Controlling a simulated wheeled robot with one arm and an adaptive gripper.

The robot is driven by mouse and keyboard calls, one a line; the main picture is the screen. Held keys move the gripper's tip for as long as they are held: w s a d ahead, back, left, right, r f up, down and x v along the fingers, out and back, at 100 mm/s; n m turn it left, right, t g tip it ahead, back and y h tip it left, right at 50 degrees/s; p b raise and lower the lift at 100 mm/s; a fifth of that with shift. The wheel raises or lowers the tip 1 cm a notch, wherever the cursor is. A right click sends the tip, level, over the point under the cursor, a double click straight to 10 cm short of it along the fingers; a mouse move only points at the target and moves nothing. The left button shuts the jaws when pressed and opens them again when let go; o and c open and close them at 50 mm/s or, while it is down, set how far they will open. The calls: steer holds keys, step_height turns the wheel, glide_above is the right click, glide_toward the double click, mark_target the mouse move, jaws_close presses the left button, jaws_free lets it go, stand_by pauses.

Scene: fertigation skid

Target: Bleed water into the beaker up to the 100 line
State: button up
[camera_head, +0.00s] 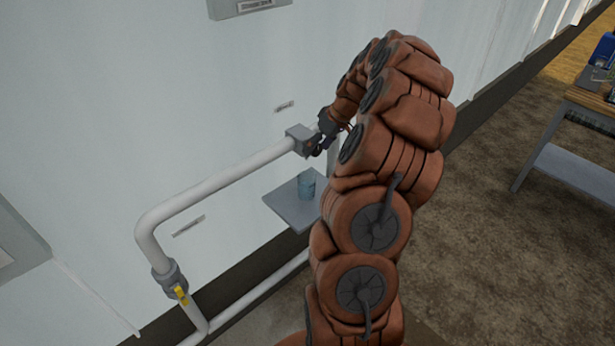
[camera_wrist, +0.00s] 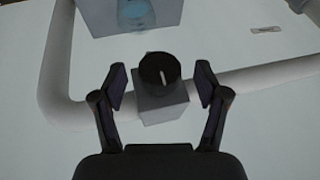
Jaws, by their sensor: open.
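The beaker (camera_head: 306,184) is bluish and clear, standing upright on a small grey shelf (camera_head: 283,204) below the pipe. The wrist view shows the beaker (camera_wrist: 136,13) at the top edge, partly cut off. I cannot read its lines or its water level. A grey valve block (camera_head: 297,138) sits on the white pipe, and the wrist view shows its round dark knob (camera_wrist: 160,70) with a light pointer mark. My gripper (camera_wrist: 161,86) is open, with one finger on each side of the knob and gaps visible between. In the head view my gripper (camera_head: 318,145) is beside the block.
The white pipe (camera_head: 210,187) runs along the wall and bends down at left to a valve with a yellow handle (camera_head: 180,292). A wooden-topped table (camera_head: 590,101) stands at right. The floor between is clear. Small labels (camera_head: 188,226) are on the wall.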

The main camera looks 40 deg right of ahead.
steer(key=shift+r, duration=0.1)
steer(key=v, duration=1.1)
steer(key=shift+s+r, duration=0.2)
steer(key=shift+r, duration=0.15)
steer(key=shift+d, duration=0.15)
